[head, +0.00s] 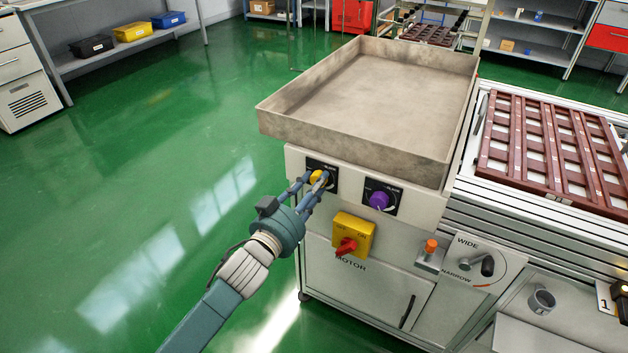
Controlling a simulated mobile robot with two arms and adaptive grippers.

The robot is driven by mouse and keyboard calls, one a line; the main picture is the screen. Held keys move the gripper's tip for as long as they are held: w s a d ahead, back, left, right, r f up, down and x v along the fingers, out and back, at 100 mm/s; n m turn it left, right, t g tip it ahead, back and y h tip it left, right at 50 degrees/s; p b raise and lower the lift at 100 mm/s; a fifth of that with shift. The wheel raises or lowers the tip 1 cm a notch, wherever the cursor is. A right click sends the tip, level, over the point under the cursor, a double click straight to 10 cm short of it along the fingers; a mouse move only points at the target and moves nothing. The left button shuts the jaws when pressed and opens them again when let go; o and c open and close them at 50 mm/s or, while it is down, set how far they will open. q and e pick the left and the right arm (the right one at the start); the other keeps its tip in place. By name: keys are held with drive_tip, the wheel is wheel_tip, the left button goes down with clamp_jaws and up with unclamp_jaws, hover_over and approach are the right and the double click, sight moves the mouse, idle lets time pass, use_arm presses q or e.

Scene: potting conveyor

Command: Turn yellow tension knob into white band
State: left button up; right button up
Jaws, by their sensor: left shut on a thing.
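The yellow tension knob (316,177) is on a black dial plate (323,165) at the upper left of the machine's white front panel. My left gripper (318,182) reaches up from the lower left and is shut on this knob, with its fingers on either side of it. The fingers cover most of the dial, so the white band and the knob's pointer cannot be made out. My right gripper is not in view.
A purple knob (379,200) sits just right of the yellow one. Below are a red switch on a yellow box (353,237), an orange-topped pin (430,247) and a WIDE/NARROW lever (486,265). A grey tray (375,85) overhangs the panel. Floor at left is clear.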

use_arm(q)
drive_tip(key=shift+m+p, duration=2.1)
drive_tip(key=shift+m, duration=4.2)
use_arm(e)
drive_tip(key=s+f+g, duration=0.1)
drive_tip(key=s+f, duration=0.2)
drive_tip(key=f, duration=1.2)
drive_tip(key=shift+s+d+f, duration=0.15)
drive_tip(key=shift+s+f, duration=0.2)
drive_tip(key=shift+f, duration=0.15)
use_arm(q)
drive_tip(key=o, duration=1.2)
drive_tip(key=shift+c, duration=0.2)
drive_tip(key=v, duration=1.2)
